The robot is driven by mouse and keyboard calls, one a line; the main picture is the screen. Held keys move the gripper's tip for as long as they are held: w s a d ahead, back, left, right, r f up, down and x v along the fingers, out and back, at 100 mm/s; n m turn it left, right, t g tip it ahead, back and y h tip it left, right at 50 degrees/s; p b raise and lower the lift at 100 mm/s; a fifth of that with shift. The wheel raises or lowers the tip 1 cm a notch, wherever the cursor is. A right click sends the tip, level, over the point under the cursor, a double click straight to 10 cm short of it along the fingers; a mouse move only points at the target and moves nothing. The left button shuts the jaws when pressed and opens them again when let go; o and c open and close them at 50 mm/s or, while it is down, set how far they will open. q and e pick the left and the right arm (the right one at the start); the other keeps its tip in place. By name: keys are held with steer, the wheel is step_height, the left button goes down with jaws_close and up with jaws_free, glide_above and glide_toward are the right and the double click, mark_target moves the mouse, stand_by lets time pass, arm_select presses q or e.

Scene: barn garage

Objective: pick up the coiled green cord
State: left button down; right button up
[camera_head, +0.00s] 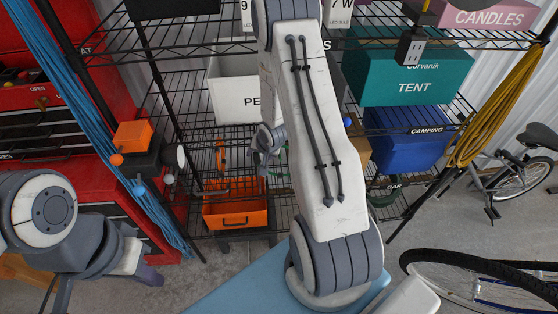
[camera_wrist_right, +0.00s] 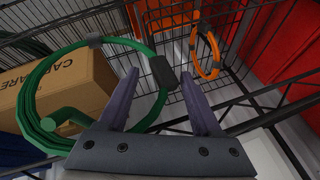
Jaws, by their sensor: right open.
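The coiled green cord (camera_wrist_right: 28,112) fills the left half of the right wrist view, a loop with grey bands and a thick end. In the head view it is mostly hidden behind my right arm. My right gripper (camera_wrist_right: 158,79) is open, with the right side of the coil and a dark piece showing between its fingers; I cannot tell whether they touch. In the head view my right gripper (camera_head: 267,143) is at the wire rack, partly hidden by the arm. My left gripper (camera_head: 145,270) is low at the left, apart from the rack; its jaw opening is unclear.
The wire rack's bars surround the coil. A cardboard box (camera_wrist_right: 70,88) is beside it, and an orange cord (camera_wrist_right: 205,55) hangs to the right. The head view shows an orange bin (camera_head: 237,217), a blue camping box (camera_head: 405,150) and a red tool cabinet (camera_head: 112,190).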

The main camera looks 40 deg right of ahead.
steer(key=shift+w+f, duration=0.1)
steer(key=shift+f, duration=0.05)
jaws_close()
